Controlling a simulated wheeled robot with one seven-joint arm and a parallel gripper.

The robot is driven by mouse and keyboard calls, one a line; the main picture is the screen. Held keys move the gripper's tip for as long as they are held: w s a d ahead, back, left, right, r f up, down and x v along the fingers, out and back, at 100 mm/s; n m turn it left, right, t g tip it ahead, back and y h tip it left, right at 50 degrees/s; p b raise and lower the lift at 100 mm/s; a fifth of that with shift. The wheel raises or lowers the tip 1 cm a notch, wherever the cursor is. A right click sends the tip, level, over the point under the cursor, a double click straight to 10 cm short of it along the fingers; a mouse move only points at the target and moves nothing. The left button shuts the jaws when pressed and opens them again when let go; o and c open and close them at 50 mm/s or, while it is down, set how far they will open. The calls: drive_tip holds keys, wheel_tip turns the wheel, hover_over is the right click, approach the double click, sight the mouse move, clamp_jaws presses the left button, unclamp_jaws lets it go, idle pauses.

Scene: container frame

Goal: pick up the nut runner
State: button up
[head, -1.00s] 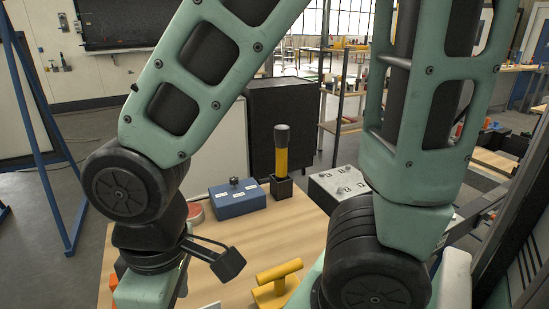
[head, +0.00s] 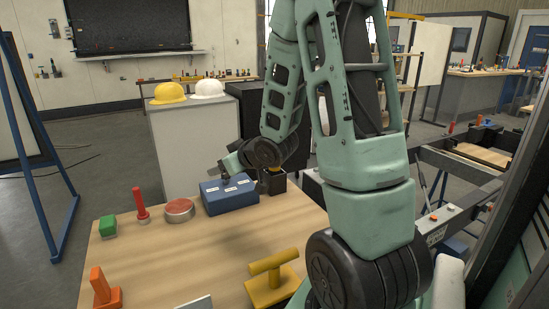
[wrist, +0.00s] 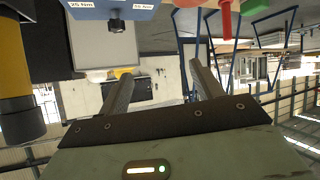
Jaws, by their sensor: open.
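The nut runner appears to be the yellow upright cylinder with a black top, standing in a black holder (head: 273,184) at the back of the wooden table. In the head view my arm hides nearly all of it. In the wrist view, which is upside down, the nut runner (wrist: 14,65) stands large at the left edge, with its black end pointing down the picture. My gripper (wrist: 160,82) is open, and nothing is between its two fingers. The nut runner is to the side of the fingers, apart from them.
A blue box (head: 236,196) with white labels stands left of the holder. The table's middle is clear.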

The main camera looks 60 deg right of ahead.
drive_tip(key=s+d+m+t+h+b, duration=0.3)
drive_tip(key=s+d+t+h, duration=0.15)
drive_tip(key=s+d, duration=1.3)
drive_tip(key=shift+t, duration=0.35)
drive_tip(key=shift+f+p+x, duration=0.2)
drive_tip(key=shift+p+x, duration=0.25)
drive_tip(key=shift+x, duration=2.6)
drive_tip(key=shift+f+p+x, duration=0.15)
drive_tip(key=shift+p+x, duration=0.35)
drive_tip(key=shift+x, duration=2.5)
drive_tip(key=shift+f+p+x, duration=0.2)
drive_tip(key=shift+p+x, duration=0.25)
drive_tip(key=shift+x, duration=2.6)
drive_tip(key=shift+a, duration=0.15)
drive_tip(key=c, duration=1.2)
drive_tip(key=shift+r, duration=0.15)
clamp_jaws()
